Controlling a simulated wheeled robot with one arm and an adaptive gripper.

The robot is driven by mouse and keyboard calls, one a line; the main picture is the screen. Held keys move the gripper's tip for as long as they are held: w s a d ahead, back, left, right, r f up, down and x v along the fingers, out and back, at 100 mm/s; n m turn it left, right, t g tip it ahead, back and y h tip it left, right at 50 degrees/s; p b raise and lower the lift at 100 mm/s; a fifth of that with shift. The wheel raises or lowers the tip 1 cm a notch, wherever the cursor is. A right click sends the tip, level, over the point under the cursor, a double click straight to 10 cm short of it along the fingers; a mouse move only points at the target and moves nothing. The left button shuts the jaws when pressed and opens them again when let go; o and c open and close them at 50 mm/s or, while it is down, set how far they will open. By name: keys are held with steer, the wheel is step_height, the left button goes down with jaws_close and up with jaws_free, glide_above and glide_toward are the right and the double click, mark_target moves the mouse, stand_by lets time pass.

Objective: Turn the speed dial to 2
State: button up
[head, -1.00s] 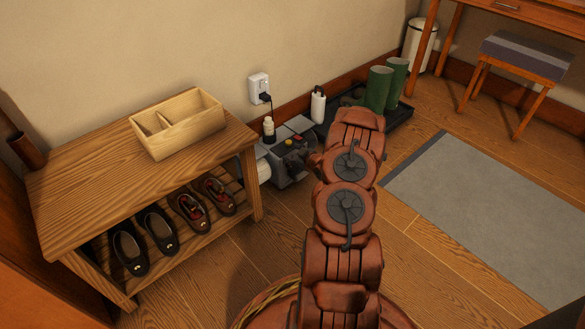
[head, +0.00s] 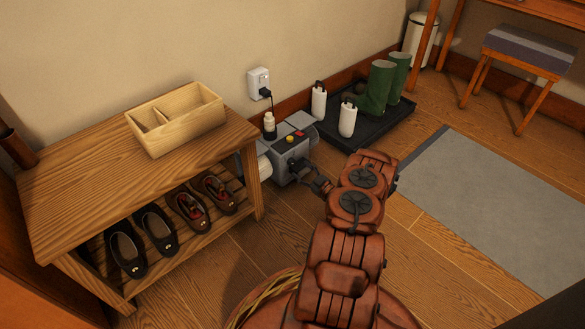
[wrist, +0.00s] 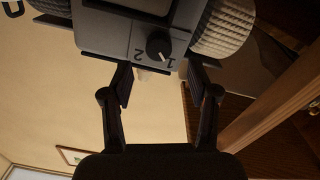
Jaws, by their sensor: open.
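A grey machine (head: 283,171) stands on the floor beside the shoe bench in the head view. Its black round speed dial (wrist: 158,44) shows close up at the top of the wrist view, with the marks 1 and 2 on the panel beside it. A light pointer line on the dial appears turned toward the 1. My gripper (wrist: 158,83) is open and empty, its two black fingers spread on either side below the dial, apart from it. In the head view my gripper (head: 322,186) is small, close to the machine's front right side, and the dial is not clear there.
The wooden bench (head: 75,185) with shoes on its shelf and a divided box (head: 177,122) on top stands left. A black tray (head: 374,130) with green boots (head: 377,88) and white-bodied items lies behind. A wall outlet (head: 259,83) holds the machine's cord.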

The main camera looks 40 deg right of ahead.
mark_target(293, 163)
steer(key=shift+w+d+b, duration=0.2)
steer(key=shift+w+b, duration=0.75)
steer(key=shift+w, duration=1.55)
steer(key=shift+c, duration=0.2)
